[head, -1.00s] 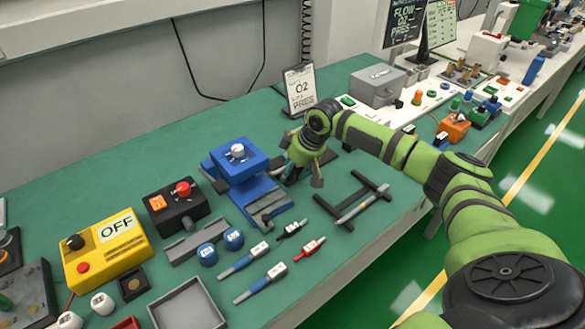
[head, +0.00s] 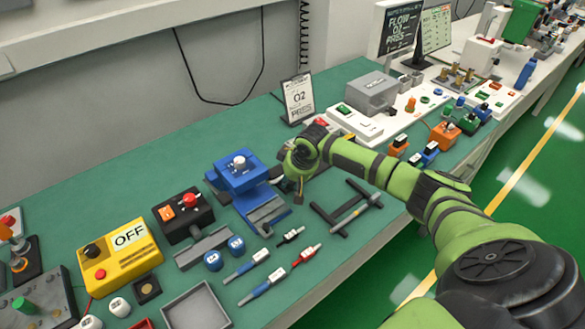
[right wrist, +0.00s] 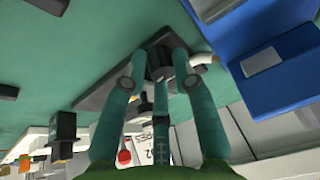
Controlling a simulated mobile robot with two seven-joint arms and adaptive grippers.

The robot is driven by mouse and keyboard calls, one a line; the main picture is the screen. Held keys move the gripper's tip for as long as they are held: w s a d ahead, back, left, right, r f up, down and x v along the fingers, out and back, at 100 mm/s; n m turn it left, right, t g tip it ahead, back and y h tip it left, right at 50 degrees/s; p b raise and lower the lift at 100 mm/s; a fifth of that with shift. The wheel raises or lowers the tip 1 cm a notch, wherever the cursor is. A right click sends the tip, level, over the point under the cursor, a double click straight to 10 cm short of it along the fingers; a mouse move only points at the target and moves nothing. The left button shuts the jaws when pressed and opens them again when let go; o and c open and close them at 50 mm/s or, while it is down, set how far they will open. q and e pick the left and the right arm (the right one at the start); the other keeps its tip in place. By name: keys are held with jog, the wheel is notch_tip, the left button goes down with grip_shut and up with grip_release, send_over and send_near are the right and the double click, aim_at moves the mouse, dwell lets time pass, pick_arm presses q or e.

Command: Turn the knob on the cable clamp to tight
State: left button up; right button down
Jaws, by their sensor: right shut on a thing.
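The cable clamp shows only in part, as a dark flat base (right wrist: 118,82) on the green bench in the right wrist view. Its dark knob (right wrist: 160,68) stands on the base, between the fingertips, with a white piece beside it. I cannot read the knob's setting. My right gripper (right wrist: 162,60) has its teal fingers closed around the knob. In the head view my right gripper (head: 293,172) points down just right of the blue device and hides the clamp. My left gripper is not in view.
A blue device (head: 238,170) stands close beside my right gripper. A black H-shaped frame (head: 345,208) lies to the right. Cable connectors (head: 262,285), a grey tray (head: 196,308) and a yellow OFF box (head: 120,255) are nearer. A small sign (head: 298,98) stands behind.

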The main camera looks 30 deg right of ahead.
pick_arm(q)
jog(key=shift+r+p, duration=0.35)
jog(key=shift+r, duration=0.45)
pick_arm(e)
jog(key=shift+w+a+r+m, duration=0.15)
jog(key=shift+w+r+m, duration=0.15)
jog(key=shift+m, duration=0.2)
jog(key=c, duration=1)
grip_release()
jog(key=shift+c, duration=0.2)
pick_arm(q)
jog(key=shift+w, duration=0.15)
pick_arm(e)
jog(key=shift+f, duration=0.15)
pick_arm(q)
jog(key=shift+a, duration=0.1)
pick_arm(e)
jog(key=shift+s+r, duration=0.2)
jog(key=shift+r, duration=0.15)
jog(key=v, duration=1.1)
jog(key=shift+a, duration=0.25)
